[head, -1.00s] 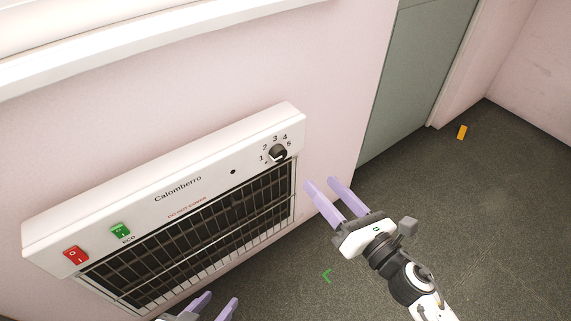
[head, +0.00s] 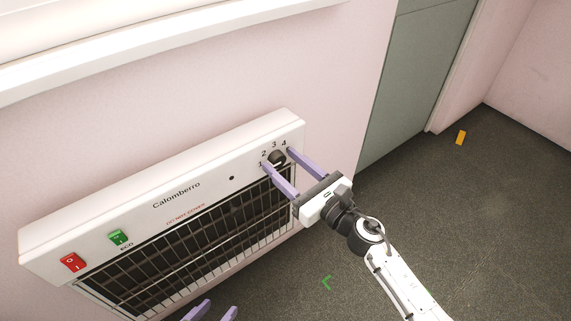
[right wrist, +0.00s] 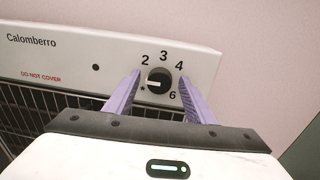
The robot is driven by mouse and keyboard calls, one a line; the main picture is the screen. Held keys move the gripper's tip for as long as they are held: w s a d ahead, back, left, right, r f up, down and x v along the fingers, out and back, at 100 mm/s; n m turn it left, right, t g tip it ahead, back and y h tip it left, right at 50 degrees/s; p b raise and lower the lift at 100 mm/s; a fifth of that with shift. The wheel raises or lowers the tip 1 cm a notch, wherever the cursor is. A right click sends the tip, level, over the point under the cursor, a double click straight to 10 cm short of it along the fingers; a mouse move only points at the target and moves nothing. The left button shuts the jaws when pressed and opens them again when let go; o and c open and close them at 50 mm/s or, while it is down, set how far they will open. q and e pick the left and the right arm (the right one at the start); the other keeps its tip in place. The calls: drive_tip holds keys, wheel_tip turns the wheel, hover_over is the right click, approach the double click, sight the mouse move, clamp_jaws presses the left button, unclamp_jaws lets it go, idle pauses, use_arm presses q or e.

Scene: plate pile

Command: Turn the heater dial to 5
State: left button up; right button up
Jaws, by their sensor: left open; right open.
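The white wall heater (head: 205,186) has a black round dial (head: 277,157) at the right end of its panel. The dial also shows in the right wrist view (right wrist: 158,80); its white mark points left. The marks 2, 3, 4, a star and what looks like a 6 are readable around it; 1 and 5 seem hidden behind my fingers. My right gripper (head: 277,159) is open, its two purple fingers on either side of the dial. I cannot tell whether they touch it. My left gripper (head: 214,308) is open and empty at the bottom edge, below the heater grille.
A red switch (head: 72,261) and a green switch (head: 119,237) are at the heater's left end. A dark wire grille (head: 190,245) lies below the panel. A white sill (head: 170,45) runs above. An orange block (head: 461,137) lies on the open floor at right.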

drive_tip(key=shift+c, duration=0.5)
drive_tip(key=c, duration=0.9)
drive_tip(key=shift+c, duration=0.2)
